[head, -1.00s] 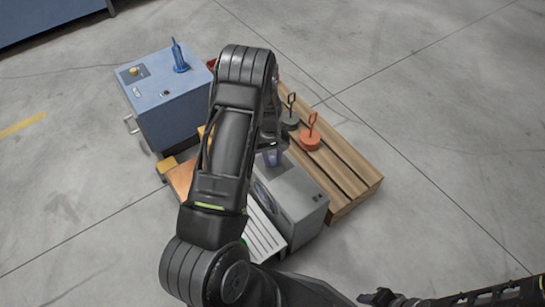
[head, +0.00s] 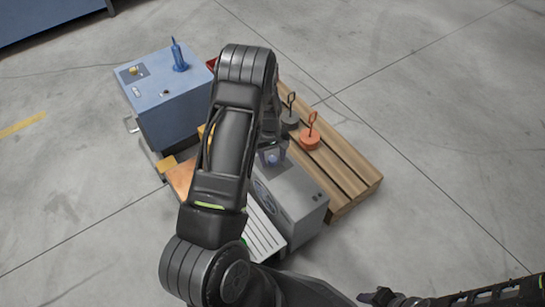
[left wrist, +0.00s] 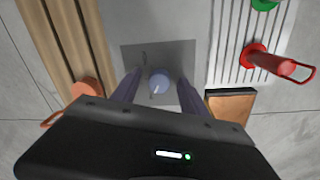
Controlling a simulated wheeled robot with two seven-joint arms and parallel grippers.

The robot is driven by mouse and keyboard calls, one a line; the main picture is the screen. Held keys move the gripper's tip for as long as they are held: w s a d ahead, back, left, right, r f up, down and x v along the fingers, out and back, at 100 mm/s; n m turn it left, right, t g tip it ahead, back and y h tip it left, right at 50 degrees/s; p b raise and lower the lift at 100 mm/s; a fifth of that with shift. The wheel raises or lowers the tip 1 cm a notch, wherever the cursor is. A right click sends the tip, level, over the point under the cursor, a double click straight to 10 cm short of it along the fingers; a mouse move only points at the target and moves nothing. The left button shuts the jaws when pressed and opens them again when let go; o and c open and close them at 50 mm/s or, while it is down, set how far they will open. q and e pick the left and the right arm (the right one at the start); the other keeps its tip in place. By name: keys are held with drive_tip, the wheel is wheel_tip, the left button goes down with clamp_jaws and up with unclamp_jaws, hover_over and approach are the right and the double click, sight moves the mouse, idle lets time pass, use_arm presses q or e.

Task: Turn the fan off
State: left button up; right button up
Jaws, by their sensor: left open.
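The fan is a grey box (head: 297,200) with a round grille on its side, partly hidden by my left arm in the head view. A round blue-grey knob (left wrist: 158,82) sits on a darker square plate (left wrist: 185,60) on its top, with a light mark on its face. My left gripper (head: 271,157) is over the top of the box. In the left wrist view its open fingers (left wrist: 157,88) stand on either side of the knob, with gaps between. My right gripper (head: 382,297) is at the bottom edge; its jaws are unclear.
A blue cabinet (head: 175,110) stands at the upper left. A wooden pallet (head: 345,170) lies to the right, with an orange weight (head: 310,140) and a dark weight (head: 289,118). A ribbed light panel (head: 262,232) is beside the fan. Open floor lies to the right.

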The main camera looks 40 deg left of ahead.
sight(271, 160)
use_arm(q)
wheel_tip(271, 160, up, 8)
drive_tip(key=shift+s+a+f+p, duration=0.1)
drive_tip(key=shift+s+p, duration=0.05)
drive_tip(key=shift+p, duration=1)
drive_tip(key=shift+s, duration=0.1)
